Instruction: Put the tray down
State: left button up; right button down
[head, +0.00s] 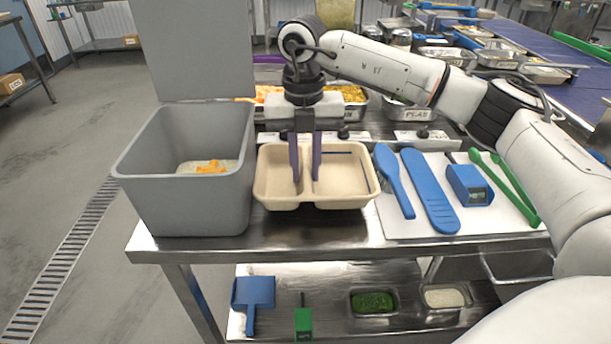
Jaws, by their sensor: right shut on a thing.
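My left gripper is not in view.
A grey bin (185,200) with raised lid stands left, holding some food. A white board (455,215) at right carries blue utensils, a blue device (468,186) and green tongs (505,190). Food pans (350,112) stand behind. The steel table's front strip (310,235) is clear.

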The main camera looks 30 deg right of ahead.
aim_at(304, 167)
notch_tip(304, 167, down, 2)
jog(key=shift+f, duration=0.25)
jog(key=c, duration=1.6)
grip_release()
jog(key=shift+o, duration=0.2)
notch_tip(304, 167, up, 12)
jog(key=shift+a+r, duration=0.1)
jog(key=shift+w, duration=0.1)
